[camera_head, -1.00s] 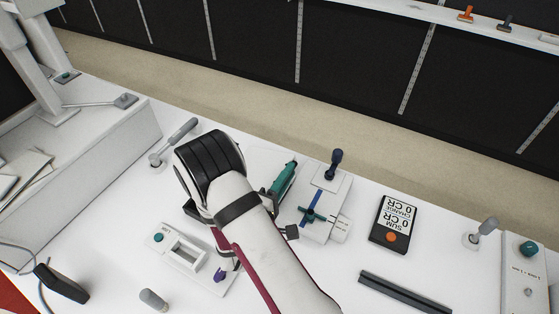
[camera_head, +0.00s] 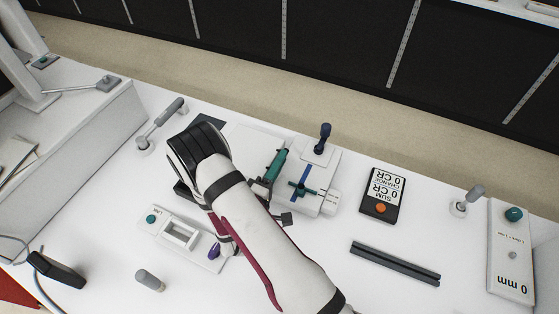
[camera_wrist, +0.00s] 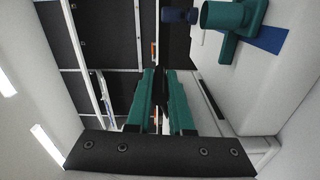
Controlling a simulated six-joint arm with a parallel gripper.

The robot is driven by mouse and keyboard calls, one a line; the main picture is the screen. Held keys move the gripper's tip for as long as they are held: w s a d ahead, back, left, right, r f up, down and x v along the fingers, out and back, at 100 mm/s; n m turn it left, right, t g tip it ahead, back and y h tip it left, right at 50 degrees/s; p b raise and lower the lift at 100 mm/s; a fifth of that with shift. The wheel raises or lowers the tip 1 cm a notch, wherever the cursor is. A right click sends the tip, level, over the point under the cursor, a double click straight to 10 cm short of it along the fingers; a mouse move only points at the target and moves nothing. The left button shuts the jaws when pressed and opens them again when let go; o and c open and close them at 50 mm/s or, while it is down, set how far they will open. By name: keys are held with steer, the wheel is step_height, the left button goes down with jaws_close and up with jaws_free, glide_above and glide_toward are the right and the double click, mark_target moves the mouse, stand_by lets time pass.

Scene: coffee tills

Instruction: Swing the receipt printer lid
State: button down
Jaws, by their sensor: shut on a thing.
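A white box with a blue stripe and a slip of printed paper, which looks like the receipt printer (camera_head: 323,185), stands on the counter right of my gripper. It carries a teal cross-shaped part (camera_head: 301,189) and a navy knob (camera_head: 323,136) behind it. In the wrist view teal shows on both sides of a dark gap between the fingers. The exact contact is partly hidden, and I cannot tell the lid's angle.
A black display (camera_head: 381,194) and a dark rail (camera_head: 394,262) lie to the right. A white unit with a slot (camera_head: 178,236) lies left of my forearm. Grey-handled levers stand at left (camera_head: 163,123) and right (camera_head: 469,199). The front middle right of the counter is bare.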

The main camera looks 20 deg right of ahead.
steer(key=c, duration=0.8)
jaws_free()
steer(key=shift+f, duration=0.1)
steer(key=v, duration=1.5)
steer(key=shift+s+a, duration=0.3)
